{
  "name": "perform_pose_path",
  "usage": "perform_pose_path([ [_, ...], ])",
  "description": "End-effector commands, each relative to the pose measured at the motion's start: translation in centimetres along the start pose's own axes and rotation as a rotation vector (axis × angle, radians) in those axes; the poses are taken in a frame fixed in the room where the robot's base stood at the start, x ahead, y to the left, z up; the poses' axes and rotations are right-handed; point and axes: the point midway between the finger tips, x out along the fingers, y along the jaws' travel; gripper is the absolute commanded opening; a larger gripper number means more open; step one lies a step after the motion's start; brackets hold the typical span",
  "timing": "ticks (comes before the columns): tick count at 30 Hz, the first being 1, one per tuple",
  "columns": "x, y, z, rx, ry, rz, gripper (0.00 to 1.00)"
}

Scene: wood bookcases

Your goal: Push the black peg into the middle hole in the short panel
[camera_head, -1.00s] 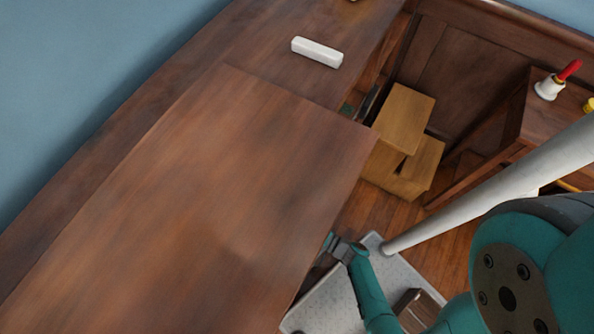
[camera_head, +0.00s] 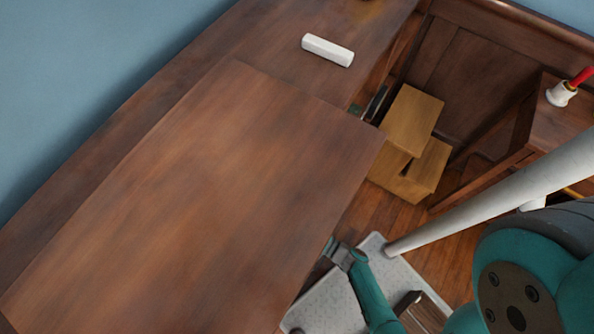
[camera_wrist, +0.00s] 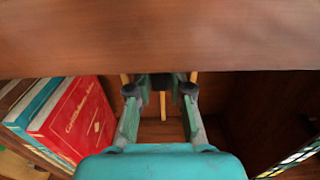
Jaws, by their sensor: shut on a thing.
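My gripper (camera_wrist: 160,90) shows in the wrist view with its two green fingers reaching forward under a broad wooden board (camera_wrist: 160,40). A dark piece (camera_wrist: 160,81), which looks like the black peg, sits between the fingertips and my gripper is shut on it. Its far end and any hole in front of it are hidden. In the head view my gripper (camera_head: 331,248) is at the right edge of the large bookcase top (camera_head: 220,180), and its tips are partly hidden there. I cannot make out the short panel or its middle hole.
In the wrist view, red and blue books (camera_wrist: 75,120) stand left of the fingers, and thin light wooden strips (camera_wrist: 163,104) lie behind them. In the head view, a white block (camera_head: 328,50) lies on the far top. Cardboard boxes (camera_head: 411,120) and a handbell (camera_head: 562,94) are at right.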

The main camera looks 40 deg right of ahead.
Motion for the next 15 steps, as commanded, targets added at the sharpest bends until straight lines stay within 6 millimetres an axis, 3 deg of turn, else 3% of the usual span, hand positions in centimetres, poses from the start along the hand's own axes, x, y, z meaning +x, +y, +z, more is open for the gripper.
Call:
perform_pose_path([
  [7, -0.07, 0.03, 0.58, 0.001, -0.002, 0.002, 0.0],
  [8, -0.06, 0.04, 0.59, 0.001, -0.001, 0.002, 0.22],
  [11, -0.06, 0.03, 0.54, 0.001, 0.0, 0.002, 0.47],
  [15, -0.06, 0.03, 0.53, 0.001, 0.0, 0.001, 0.49],
])
